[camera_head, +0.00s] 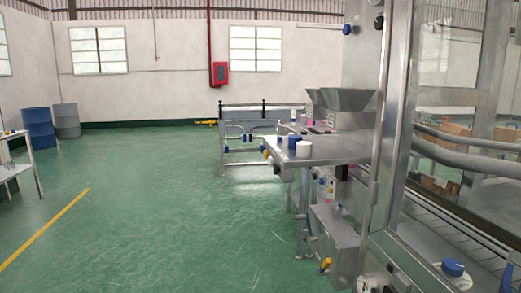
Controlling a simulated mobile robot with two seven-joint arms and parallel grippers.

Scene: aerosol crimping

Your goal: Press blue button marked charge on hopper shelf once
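The steel hopper (346,99) stands at the back of a metal shelf (335,153) on the right-hand machine. A small blue cylinder (293,141) and a white cylinder (304,148) sit near the shelf's left edge. Small coloured parts (318,128) show in front of the hopper, too small to tell apart. No lettering reading charge can be made out, so I cannot tell which blue part is the marked button. Neither of my grippers shows in the head view.
A glazed machine frame (392,135) fills the right side, with a blue knob (454,267) low inside it. The green floor (165,190) between is clear.

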